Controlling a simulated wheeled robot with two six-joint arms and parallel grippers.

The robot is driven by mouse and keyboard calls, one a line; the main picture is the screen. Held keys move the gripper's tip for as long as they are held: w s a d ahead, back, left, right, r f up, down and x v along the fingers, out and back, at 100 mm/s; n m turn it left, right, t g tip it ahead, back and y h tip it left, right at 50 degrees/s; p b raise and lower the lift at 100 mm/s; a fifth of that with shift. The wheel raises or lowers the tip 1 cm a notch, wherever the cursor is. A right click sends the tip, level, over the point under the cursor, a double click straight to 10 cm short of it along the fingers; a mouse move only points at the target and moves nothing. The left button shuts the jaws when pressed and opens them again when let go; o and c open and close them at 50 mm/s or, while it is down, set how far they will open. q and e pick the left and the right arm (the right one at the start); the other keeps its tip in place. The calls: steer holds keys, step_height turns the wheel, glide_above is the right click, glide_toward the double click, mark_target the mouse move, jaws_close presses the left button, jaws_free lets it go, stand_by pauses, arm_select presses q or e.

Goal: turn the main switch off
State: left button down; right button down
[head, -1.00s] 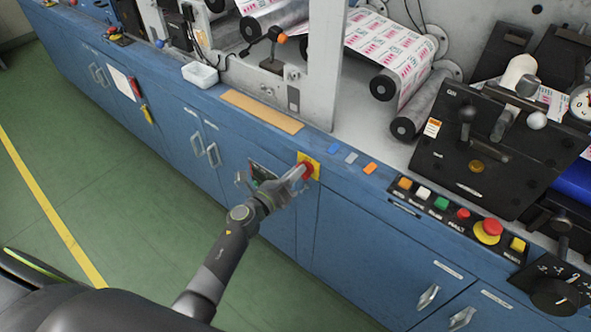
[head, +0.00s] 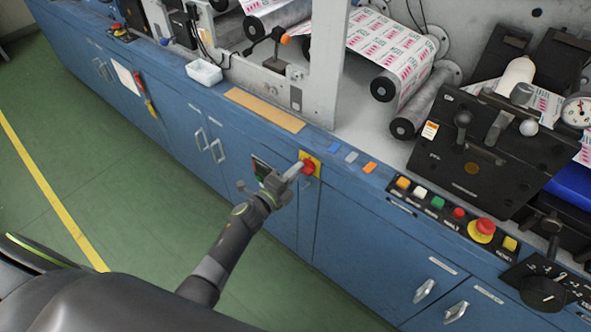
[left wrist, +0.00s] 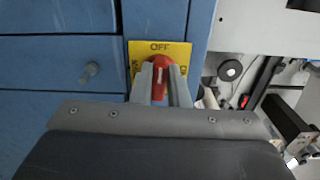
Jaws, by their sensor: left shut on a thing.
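The main switch is a red rotary knob (head: 309,167) on a yellow plate (head: 315,158), on the blue cabinet front just under the worktop edge. In the left wrist view the knob (left wrist: 160,75) sits in the middle of the yellow plate (left wrist: 176,48), which reads OFF at the top of the picture; the lettering at its sides is partly hidden. My left gripper (head: 299,170) is at the knob, its fingers (left wrist: 160,84) shut on the red handle between them. My right gripper is not in view.
A panel with several coloured buttons (head: 458,213) lies along the worktop edge to the right. Cabinet handles (head: 424,291) stick out at lower right. The green floor (head: 130,200) is clear.

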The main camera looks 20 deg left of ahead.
arm_select(q)
steer(key=shift+f+n, duration=0.1)
steer(key=shift+n, duration=0.3)
steer(key=c, duration=1.4)
jaws_free()
steer(key=shift+s, duration=0.1)
steer(key=v, duration=1.7)
steer(key=shift+b, duration=0.45)
steer(key=shift+s+a, duration=0.1)
